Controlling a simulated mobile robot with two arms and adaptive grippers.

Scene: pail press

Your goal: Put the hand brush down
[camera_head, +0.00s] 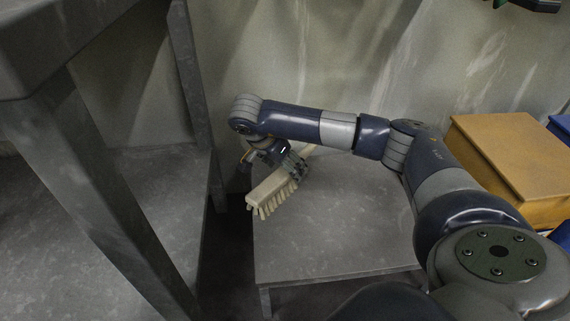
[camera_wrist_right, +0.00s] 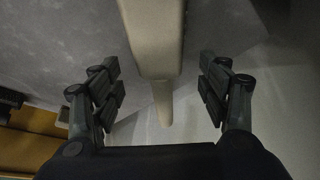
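The hand brush (camera_head: 270,187) has a cream body with pale bristles pointing down. In the head view it is at the left edge of the low grey table (camera_head: 340,245), its block end reaching slightly past that edge. I cannot tell whether the bristles rest on the tabletop. My right gripper (camera_head: 292,166) is at the handle side of the brush. In the right wrist view the brush (camera_wrist_right: 154,35) lies between the fingers of my right gripper (camera_wrist_right: 162,85), with a visible gap on both sides, so the gripper is open.
A taller grey table (camera_head: 60,125) with a leg and lower shelf stands at the left, across a narrow gap. An orange-brown box (camera_head: 510,155) stands at the right, with blue bins (camera_head: 561,127) beside it. The front of the low table is clear.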

